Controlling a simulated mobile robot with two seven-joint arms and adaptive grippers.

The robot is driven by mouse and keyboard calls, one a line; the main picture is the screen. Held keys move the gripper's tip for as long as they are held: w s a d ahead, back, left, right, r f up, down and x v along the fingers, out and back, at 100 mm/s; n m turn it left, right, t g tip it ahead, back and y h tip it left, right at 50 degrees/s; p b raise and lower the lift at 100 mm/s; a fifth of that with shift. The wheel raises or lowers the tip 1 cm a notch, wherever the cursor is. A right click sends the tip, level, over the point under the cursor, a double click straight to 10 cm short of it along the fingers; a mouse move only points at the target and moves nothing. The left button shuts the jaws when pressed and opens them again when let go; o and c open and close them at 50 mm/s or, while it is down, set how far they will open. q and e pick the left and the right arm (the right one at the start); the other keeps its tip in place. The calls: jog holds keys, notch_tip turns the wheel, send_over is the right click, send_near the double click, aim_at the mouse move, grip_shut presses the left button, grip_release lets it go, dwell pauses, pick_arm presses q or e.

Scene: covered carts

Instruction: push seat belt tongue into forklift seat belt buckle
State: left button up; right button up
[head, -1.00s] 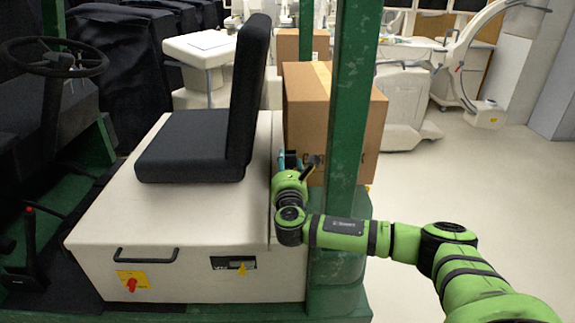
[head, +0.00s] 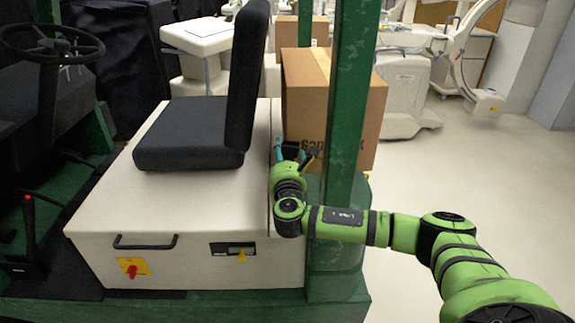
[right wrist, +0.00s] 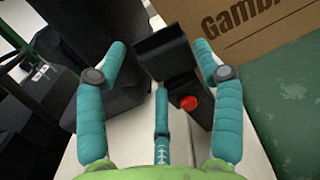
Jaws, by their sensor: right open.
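The forklift seat (head: 190,132) is black and stands on a cream housing. My right gripper (head: 296,150) is behind the seat back, beside a cardboard box, with its fingers pointing up. In the right wrist view my right gripper (right wrist: 158,55) has its teal fingers spread apart. A dark block with a red button, which looks like the buckle (right wrist: 189,103), shows between them. A wider black piece (right wrist: 165,50) lies just beyond it. The lower middle finger partly covers the area beside the buckle. My left gripper is out of view.
The cardboard box (head: 345,115) stands right behind the housing (head: 190,225). A green post (head: 347,100) rises just right of my right gripper. The steering wheel (head: 52,43) is at the left. Open floor (head: 480,200) lies to the right.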

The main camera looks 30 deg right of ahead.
jog(key=v, duration=1.1)
jog(key=shift+s+r, duration=0.2)
